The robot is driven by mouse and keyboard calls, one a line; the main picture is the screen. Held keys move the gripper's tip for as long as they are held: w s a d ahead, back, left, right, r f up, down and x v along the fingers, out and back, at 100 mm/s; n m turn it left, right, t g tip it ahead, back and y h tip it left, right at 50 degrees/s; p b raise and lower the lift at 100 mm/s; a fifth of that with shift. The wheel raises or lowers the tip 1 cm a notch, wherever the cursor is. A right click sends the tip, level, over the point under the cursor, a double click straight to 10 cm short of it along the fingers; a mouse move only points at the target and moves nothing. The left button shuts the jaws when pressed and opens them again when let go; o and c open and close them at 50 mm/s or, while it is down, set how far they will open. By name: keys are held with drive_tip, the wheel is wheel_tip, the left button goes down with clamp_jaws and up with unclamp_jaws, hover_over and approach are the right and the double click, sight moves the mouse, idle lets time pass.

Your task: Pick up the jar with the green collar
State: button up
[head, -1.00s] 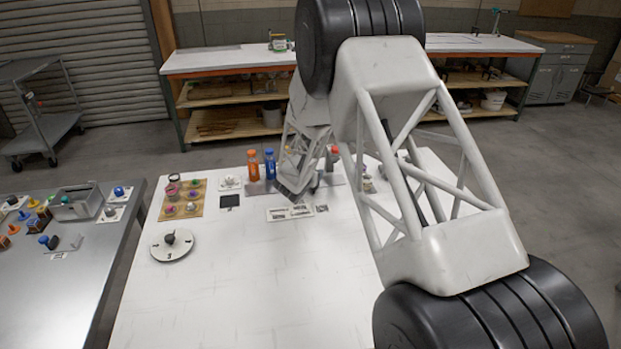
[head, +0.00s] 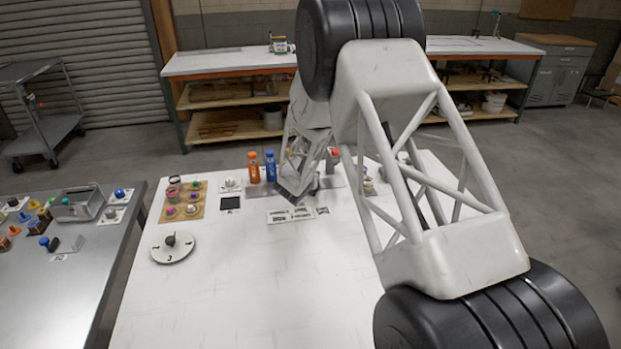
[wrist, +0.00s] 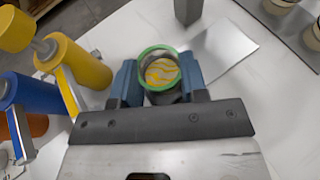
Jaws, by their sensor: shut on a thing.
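The jar with the green collar (wrist: 161,71) is in the wrist view, seen from above, with yellow-and-white streaked contents inside its round mouth. My gripper (wrist: 160,78) has a blue finger on either side of the jar and is shut on it. The jar's lower part is hidden by the collar and gripper, so I cannot tell whether it touches the surface below. In the head view my gripper is over the back part of the white table, and the jar is hidden there behind my arm.
In the wrist view, yellow (wrist: 80,62), blue (wrist: 32,92) and orange bottles stand left of the jar. A grey post (wrist: 188,10) and a shiny metal plate (wrist: 222,52) lie beyond it; other jars sit at upper right. The white table's front (head: 270,290) is clear.

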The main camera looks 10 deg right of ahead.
drive_tip(key=shift+r, duration=0.3)
drive_tip(key=shift+r, duration=1.5)
drive_tip(key=s+r, duration=0.1)
drive_tip(key=s, duration=1.4)
drive_tip(key=shift+s+r, duration=0.2)
drive_tip(key=shift+s, duration=0.15)
drive_tip(key=shift+s+a, duration=0.1)
drive_tip(key=shift+s, duration=0.05)
